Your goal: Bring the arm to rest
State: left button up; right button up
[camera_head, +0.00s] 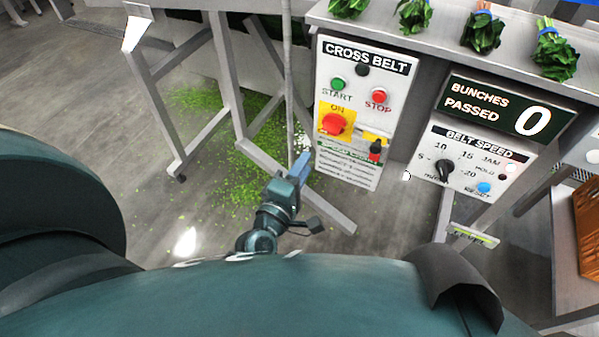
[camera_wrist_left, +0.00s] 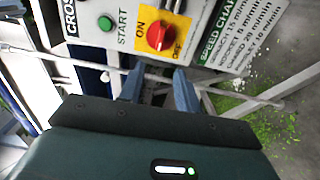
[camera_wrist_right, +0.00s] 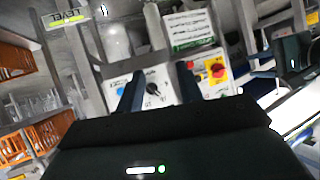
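My left gripper (camera_head: 301,167) is in front of the lower left of the white cross belt panel (camera_head: 350,140). In the left wrist view its two fingers (camera_wrist_left: 160,88) stand apart with nothing between them; the red knob (camera_wrist_left: 160,36) on a yellow plate lies beyond. My right gripper does not show clearly in the head view. In the right wrist view its fingers (camera_wrist_right: 158,88) are apart and empty, with the belt speed panel (camera_wrist_right: 152,88) beyond them. I see neither gripper touching a panel.
Several leafy bunches (camera_head: 482,32) lie on the ledge above the panels. The counter (camera_head: 505,106) reads 0. A metal frame (camera_head: 228,80) stands at the left, with green scraps (camera_head: 235,175) on the floor. An orange crate (camera_head: 588,215) is at the right.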

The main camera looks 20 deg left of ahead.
pick_arm(q)
jog(key=shift+s, duration=0.75)
